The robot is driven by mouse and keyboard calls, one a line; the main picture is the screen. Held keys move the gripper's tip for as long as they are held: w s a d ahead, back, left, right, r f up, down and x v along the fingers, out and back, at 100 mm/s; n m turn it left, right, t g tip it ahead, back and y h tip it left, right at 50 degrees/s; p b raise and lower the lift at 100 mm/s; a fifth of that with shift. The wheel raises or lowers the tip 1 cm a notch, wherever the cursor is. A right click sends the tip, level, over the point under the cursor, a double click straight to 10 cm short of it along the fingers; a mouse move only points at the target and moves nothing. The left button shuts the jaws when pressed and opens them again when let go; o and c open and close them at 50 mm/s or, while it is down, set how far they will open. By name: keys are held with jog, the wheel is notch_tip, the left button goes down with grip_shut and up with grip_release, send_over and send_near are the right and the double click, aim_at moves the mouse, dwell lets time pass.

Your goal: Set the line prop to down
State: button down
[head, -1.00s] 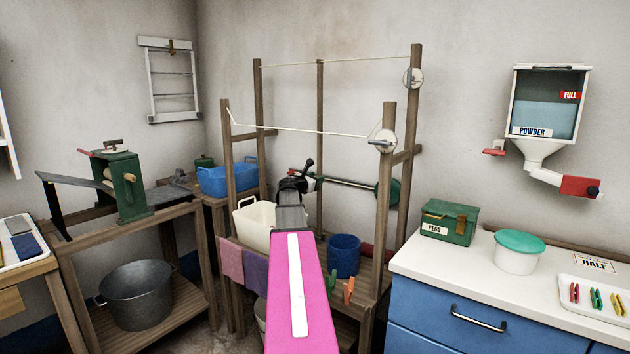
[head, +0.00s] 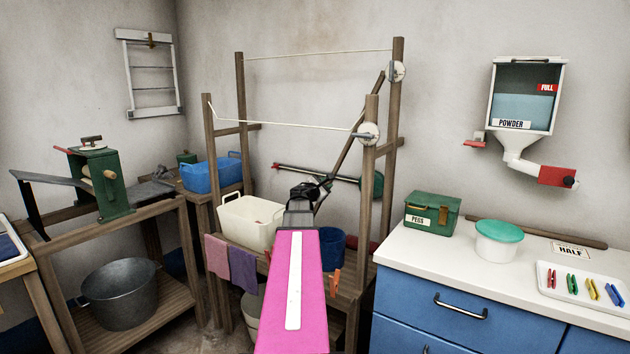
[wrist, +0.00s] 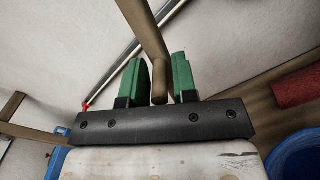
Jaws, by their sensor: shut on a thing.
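The line prop (head: 350,128) is a brown wooden pole on the drying frame. In the head view it leans, its top up to the right by the rear pulley wheel and its lower end down to the left at my gripper (head: 322,184). In the wrist view the prop (wrist: 148,35) comes down between the green fingers of my gripper (wrist: 158,72), its round end near the palm. My gripper is shut on it. My pink arm hides part of the frame's lower shelf.
The wooden frame (head: 240,110) has two cords and round pulleys (head: 367,133). A green-ended metal rod (head: 335,178) crosses behind my gripper. A white basin (head: 248,222) and a blue bucket (head: 333,250) stand close below. A blue cabinet (head: 460,315) stands at right.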

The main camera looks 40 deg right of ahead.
jog(key=shift+s+f, duration=0.15)
jog(key=shift+s, duration=0.05)
jog(key=c, duration=1.1)
grip_release()
jog(key=v, duration=1)
jog(key=shift+s+a, duration=0.15)
jog(key=shift+a, duration=0.2)
